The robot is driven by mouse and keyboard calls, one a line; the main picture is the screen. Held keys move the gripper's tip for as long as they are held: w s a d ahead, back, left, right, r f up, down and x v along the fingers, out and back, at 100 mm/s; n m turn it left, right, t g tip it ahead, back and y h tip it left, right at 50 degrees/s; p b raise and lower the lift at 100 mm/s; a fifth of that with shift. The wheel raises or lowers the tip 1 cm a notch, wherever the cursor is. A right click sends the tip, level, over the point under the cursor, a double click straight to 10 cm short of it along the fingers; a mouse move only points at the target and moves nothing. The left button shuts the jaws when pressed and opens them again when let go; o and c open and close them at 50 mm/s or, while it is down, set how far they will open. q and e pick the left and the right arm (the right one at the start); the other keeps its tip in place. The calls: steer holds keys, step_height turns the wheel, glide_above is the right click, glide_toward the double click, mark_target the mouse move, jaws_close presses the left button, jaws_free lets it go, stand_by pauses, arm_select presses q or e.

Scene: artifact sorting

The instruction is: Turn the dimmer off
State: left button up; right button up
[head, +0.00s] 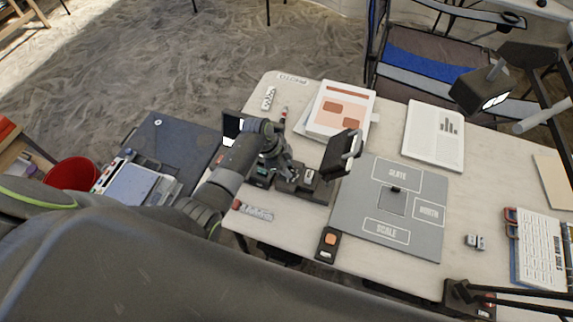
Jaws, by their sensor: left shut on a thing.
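My left arm reaches over the left part of the table. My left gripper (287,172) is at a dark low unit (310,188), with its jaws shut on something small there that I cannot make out. A small black box with an orange button or knob (330,240) lies at the table's front edge; I cannot tell for sure whether it is the dimmer. A desk lamp head (480,90) at the upper right shows a bright, lit face. My right gripper is not in view.
A grey mat (366,215) with labelled outlines, including SLATE, NORTH and SCALE, lies right of the unit. A black upright panel (338,155) stands between them. A red bin (72,173) stands at left.

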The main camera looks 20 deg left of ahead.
arm_select(q)
steer(key=n+p, duration=0.1)
steer(key=n+t+p, duration=0.1)
steer(key=n, duration=0.1)
steer(key=n+y+p, duration=0.1)
steer(key=n+p, duration=0.1)
steer(key=shift+s+d+r+t, duration=0.2)
steer(key=shift+s+t, duration=0.1)
steer(key=shift+t, duration=0.1)
steer(key=n+p, duration=0.1)
steer(key=n, duration=0.1)
steer(key=shift+n+t+y+p, duration=0.3)
steer(key=shift+n+y, duration=0.1)
steer(key=n, duration=0.1)
steer(key=n+p, duration=0.1)
steer(key=shift+s+d+n+t+y, duration=0.1)
steer(key=shift+d+n+t+y, duration=0.1)
steer(key=shift+n+t+y, duration=0.15)
steer(key=shift+d+f+n+y+p, duration=0.15)
steer(key=shift+n+y+p, duration=0.3)
steer(key=shift+n, duration=0.8)
steer(key=shift+d+n+y+b, duration=0.15)
steer(key=shift+n+y, duration=0.25)
steer(key=shift+n, duration=0.55)
steer(key=shift+a+n+y+b, duration=0.15)
steer(key=shift+n+y, duration=0.25)
steer(key=shift+n, duration=0.55)
steer(key=shift+d, duration=0.1)
steer(key=o, duration=1)
